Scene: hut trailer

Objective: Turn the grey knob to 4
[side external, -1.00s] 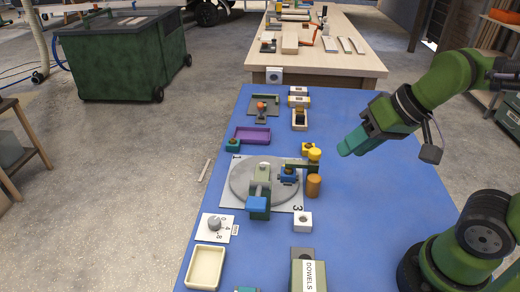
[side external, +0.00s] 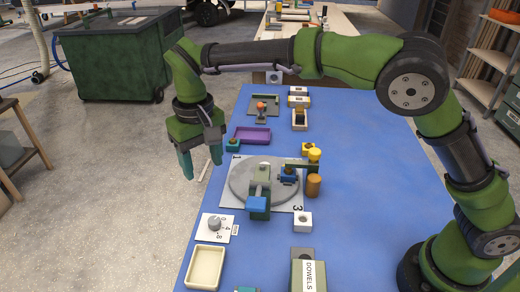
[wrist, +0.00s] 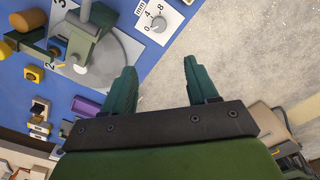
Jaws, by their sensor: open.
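The grey knob (side external: 214,224) sits on a white dial plate (side external: 228,238) at the left edge of the blue table. In the wrist view the knob (wrist: 158,24) is at the top, on its plate marked 0, 4 and 8. Which mark its pointer faces is too small to tell. My gripper (side external: 203,176) points down, open and empty, above and behind the knob near the table's left edge, apart from it. Its two fingers (wrist: 155,80) are spread in the wrist view, with floor and table edge between and beyond them.
A grey turntable (side external: 236,182) with numbered corners and a green clamp (side external: 260,196) stands right of the knob. A cream tray (side external: 205,267) lies in front of it. A purple tray (side external: 252,136) lies behind.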

